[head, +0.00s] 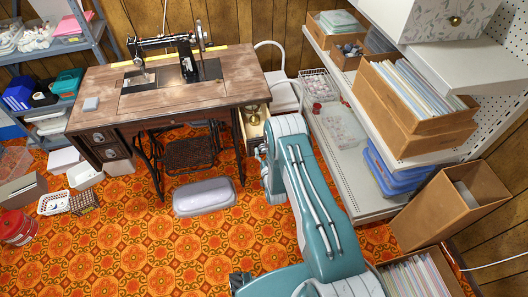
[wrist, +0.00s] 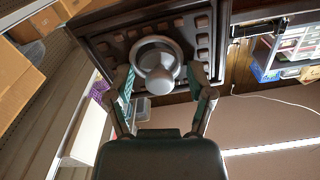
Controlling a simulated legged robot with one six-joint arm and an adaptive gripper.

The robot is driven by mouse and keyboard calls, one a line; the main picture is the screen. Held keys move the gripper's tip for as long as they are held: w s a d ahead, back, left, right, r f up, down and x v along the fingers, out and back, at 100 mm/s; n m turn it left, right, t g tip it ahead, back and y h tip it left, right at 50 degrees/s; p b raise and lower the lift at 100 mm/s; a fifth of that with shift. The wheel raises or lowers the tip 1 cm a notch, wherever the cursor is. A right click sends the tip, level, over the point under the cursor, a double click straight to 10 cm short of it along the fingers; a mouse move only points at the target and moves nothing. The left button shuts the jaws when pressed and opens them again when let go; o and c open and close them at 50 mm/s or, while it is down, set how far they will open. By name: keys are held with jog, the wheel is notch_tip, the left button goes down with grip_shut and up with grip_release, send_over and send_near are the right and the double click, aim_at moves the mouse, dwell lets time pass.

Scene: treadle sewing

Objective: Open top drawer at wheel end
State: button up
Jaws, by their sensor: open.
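The sewing table (head: 165,88) carries a black sewing machine (head: 185,55) with its handwheel (head: 201,36) at the right end in the head view. In the wrist view a dark carved drawer front (wrist: 105,42) with a round silver knob (wrist: 158,62) is straight ahead. My gripper (wrist: 162,74) is open, one finger on each side of the knob. I cannot tell whether the fingers touch it.
Shelving (head: 352,190) with boxes stands close on the right. A cardboard box (head: 455,205) stands on the floor nearby. The patterned floor in front of the table is mostly clear.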

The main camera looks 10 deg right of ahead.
jog(key=shift+s, duration=0.1)
jog(key=s, duration=1.1)
jog(key=shift+s, duration=0.4)
jog(key=shift+w, duration=0.1)
jog(key=w+r+g, duration=0.2)
jog(key=w+r, duration=0.3)
jog(key=r, duration=0.6)
jog(key=w+r+g, duration=0.2)
jog(key=w+r, duration=0.3)
jog(key=r, duration=0.5)
jog(key=s+r+n+g, duration=0.1)
jog(key=s+r+g, duration=0.1)
jog(key=s+r, duration=0.35)
jog(key=s+r+g, duration=0.1)
jog(key=s+r, duration=0.1)
jog(key=r, duration=0.6)
jog(key=s+r+g, duration=0.2)
jog(key=s+r, duration=0.3)
jog(key=s, duration=0.8)
jog(key=s+r+n+g, duration=0.1)
jog(key=s+r+g, duration=0.2)
jog(key=s, duration=1.1)
notch_tip(320, 180, up, 3)
jog(key=shift+s+f, duration=0.2)
